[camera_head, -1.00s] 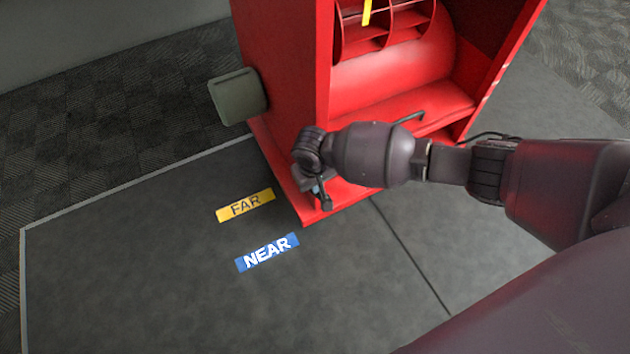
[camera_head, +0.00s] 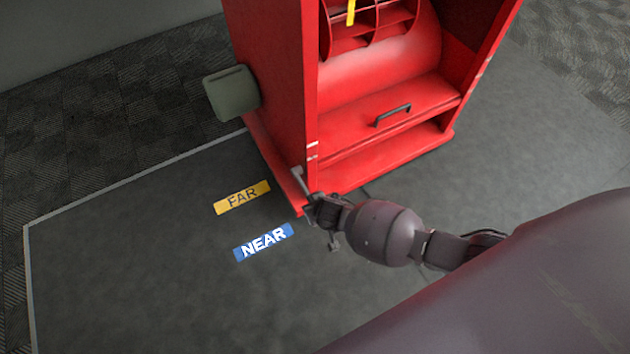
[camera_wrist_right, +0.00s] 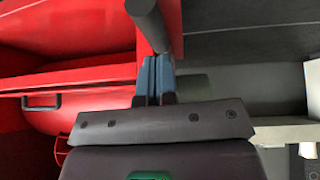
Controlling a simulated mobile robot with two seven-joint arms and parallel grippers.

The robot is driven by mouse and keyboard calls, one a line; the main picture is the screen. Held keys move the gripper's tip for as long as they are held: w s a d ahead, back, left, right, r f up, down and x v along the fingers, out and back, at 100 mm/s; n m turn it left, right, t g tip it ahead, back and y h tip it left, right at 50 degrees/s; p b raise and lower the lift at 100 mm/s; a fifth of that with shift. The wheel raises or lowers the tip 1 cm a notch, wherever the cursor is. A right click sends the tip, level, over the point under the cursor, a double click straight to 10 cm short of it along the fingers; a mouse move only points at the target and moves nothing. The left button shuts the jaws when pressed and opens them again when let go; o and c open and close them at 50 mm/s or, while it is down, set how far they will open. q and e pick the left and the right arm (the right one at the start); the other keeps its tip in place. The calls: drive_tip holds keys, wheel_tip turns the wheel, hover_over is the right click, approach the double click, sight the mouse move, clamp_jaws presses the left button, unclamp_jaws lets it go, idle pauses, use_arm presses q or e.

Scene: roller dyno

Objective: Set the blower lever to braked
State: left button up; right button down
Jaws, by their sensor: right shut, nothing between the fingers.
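The red blower housing (camera_head: 275,70) stands at the top middle of the head view. A short grey bar (camera_head: 300,180), apparently the lever, shows at its front-left lower corner, beside my right gripper (camera_head: 315,209). In the right wrist view a dark grey rod (camera_wrist_right: 148,22), likely the same lever, comes down from the top edge and lies just past the fingertips. There my right gripper (camera_wrist_right: 155,72) has its blue fingers together and empty. I cannot tell whether they touch the rod. The yellow FAR label (camera_head: 242,197) and blue NEAR label (camera_head: 264,242) lie on the floor left of the gripper. My left gripper is out of view.
A grey-green box (camera_head: 232,93) sticks out from the housing's left side. A black drawer-type handle (camera_head: 393,115) is on the red front and also shows in the wrist view (camera_wrist_right: 40,103).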

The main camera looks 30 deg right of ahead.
drive_tip(key=shift+s+f+b, duration=0.3)
drive_tip(key=shift+f+b, duration=0.05)
drive_tip(key=shift+f, duration=0.6)
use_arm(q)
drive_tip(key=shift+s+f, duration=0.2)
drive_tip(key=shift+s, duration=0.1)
use_arm(e)
drive_tip(key=shift+f, duration=0.15)
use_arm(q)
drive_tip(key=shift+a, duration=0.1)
use_arm(e)
drive_tip(key=shift+s+d+f, duration=0.1)
drive_tip(key=shift+s+f, duration=0.2)
drive_tip(key=shift+w+r, duration=0.1)
drive_tip(key=shift+r, duration=0.1)
use_arm(q)
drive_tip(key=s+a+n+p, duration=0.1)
drive_tip(key=p, duration=0.2)
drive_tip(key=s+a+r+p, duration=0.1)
drive_tip(key=p, duration=0.3)
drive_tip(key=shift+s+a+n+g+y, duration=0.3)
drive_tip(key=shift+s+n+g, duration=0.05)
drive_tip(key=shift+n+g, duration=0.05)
use_arm(e)
drive_tip(key=w+r+v, duration=0.1)
drive_tip(key=v, duration=1.2)
drive_tip(key=shift+w+a+r, duration=0.15)
drive_tip(key=shift+w+a, duration=0.1)
drive_tip(key=shift+a, duration=0.2)
